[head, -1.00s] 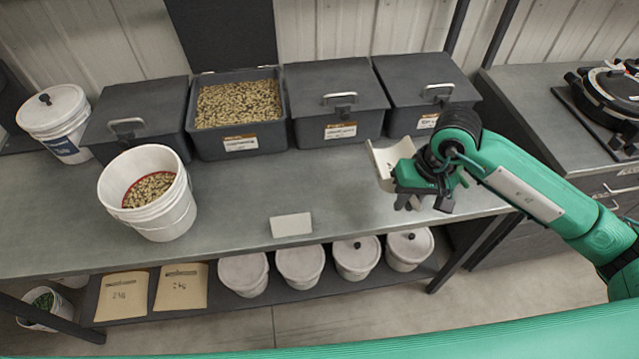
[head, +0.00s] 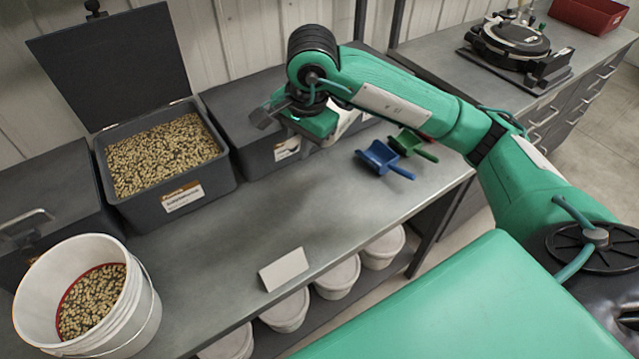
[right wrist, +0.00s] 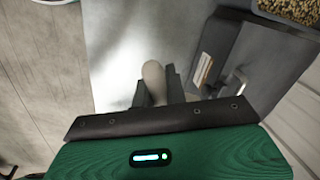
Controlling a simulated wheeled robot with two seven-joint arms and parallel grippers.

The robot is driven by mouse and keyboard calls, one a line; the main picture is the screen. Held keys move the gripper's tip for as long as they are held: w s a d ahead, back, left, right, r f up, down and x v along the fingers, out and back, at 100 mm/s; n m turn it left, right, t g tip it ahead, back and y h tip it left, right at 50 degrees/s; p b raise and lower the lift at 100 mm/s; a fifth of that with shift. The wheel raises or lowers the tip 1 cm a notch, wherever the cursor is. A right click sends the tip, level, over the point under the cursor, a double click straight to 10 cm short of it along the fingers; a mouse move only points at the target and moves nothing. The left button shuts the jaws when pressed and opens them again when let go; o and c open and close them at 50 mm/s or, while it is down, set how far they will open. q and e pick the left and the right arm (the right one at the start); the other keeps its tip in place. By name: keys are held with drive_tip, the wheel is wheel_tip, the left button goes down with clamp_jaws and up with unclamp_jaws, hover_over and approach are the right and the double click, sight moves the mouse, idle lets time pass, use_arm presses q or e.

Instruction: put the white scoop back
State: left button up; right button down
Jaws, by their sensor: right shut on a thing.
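My right gripper (head: 315,124) is in front of the closed dark bins in the head view, above the back of the bench. It is shut on the white scoop (head: 346,122), which shows partly behind the gripper and arm. In the right wrist view a pale rounded end of the scoop (right wrist: 152,73) sticks out between the two dark fingers (right wrist: 158,88). A blue scoop (head: 380,157) and a green scoop (head: 411,145) lie side by side on the bench, right of the gripper. My left gripper is not in view.
An open bin of seed (head: 168,158) stands left of the gripper, its lid (head: 112,66) raised. A white bucket (head: 140,322) with seed is at front left. A small blank card (head: 284,270) stands near the front edge. The bench (head: 320,215) is clear between.

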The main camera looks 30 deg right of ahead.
wheel_tip(320, 180, down, 3)
drive_tip(key=p, duration=0.3)
hover_over(302, 214)
drive_tip(key=f, duration=1.1)
drive_tip(key=shift+s+d+f, duration=0.1)
drive_tip(key=shift+s+f, duration=0.05)
drive_tip(key=shift+s, duration=0.2)
drive_tip(key=shift+f, duration=0.6)
wheel_tip(302, 214, down, 4)
drive_tip(key=shift+p, duration=0.65)
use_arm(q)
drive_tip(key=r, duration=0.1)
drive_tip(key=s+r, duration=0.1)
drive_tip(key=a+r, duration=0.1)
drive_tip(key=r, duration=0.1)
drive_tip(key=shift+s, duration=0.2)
use_arm(e)
drive_tip(key=shift+f, duration=0.1)
drive_tip(key=shift+f, duration=0.15)
drive_tip(key=c, duration=1.4)
unclamp_jaws()
drive_tip(key=shift+c, duration=0.2)
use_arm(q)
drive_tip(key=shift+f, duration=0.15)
